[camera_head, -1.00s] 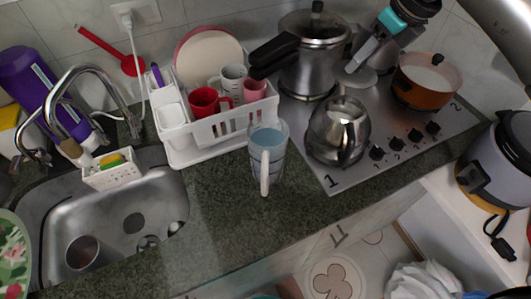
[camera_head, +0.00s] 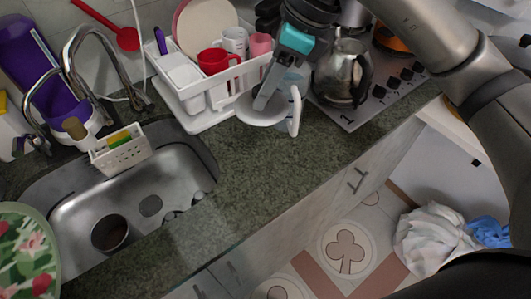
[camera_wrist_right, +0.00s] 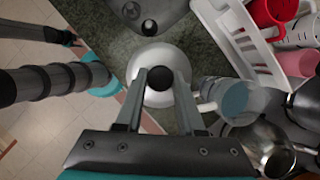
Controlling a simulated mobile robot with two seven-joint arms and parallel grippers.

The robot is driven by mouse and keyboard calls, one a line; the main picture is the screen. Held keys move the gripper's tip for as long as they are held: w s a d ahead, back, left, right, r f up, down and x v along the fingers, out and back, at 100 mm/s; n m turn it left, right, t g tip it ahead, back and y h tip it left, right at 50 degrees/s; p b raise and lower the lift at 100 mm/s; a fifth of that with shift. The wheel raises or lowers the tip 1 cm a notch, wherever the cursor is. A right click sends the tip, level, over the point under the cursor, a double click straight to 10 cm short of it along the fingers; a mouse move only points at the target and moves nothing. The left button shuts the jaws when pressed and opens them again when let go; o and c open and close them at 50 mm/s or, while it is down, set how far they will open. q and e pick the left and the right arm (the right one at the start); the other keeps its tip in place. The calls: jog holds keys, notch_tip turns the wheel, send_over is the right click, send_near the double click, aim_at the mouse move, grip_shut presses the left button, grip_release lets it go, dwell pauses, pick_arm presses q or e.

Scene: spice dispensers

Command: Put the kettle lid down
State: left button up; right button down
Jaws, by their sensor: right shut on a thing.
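The kettle lid (camera_head: 250,115), a pale round disc, is beside the blue mug (camera_head: 296,112) in the head view, partly covering it. My right gripper (camera_head: 262,98) points down at the lid. The right wrist view shows the gripper (camera_wrist_right: 158,78) shut on the lid's dark knob, with the lid's pale rim (camera_wrist_right: 158,102) over the counter between sink and mug. I cannot tell whether the lid touches the counter. The steel kettle (camera_head: 340,75) stands on the stove, and it also shows in the right wrist view (camera_wrist_right: 265,145). My left gripper is not seen.
A white dish rack (camera_head: 215,98) with cups stands behind the lid. The sink (camera_head: 120,195) is to the left. The counter (camera_head: 240,165) in front of the lid is clear, down to its front edge. The blue mug (camera_wrist_right: 228,98) is close on the right in the wrist view.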

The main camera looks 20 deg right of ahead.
notch_tip(320, 180, down, 14)
jog(key=shift+d+r+b, duration=0.1)
jog(key=shift+d+b, duration=0.05)
jog(key=shift+b, duration=0.55)
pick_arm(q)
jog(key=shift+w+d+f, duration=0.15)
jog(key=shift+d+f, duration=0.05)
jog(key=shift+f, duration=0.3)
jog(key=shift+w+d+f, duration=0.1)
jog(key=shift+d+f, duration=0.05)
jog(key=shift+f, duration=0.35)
pick_arm(e)
jog(key=shift+f, duration=2.3)
pick_arm(q)
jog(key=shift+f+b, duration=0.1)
jog(key=shift+b, duration=0.3)
pick_arm(e)
jog(key=shift+f, duration=0.1)
jog(key=shift+f, duration=0.15)
jog(key=c, duration=0.5)
grip_release()
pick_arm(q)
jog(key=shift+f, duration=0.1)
pick_arm(e)
jog(key=shift+r, duration=0.25)
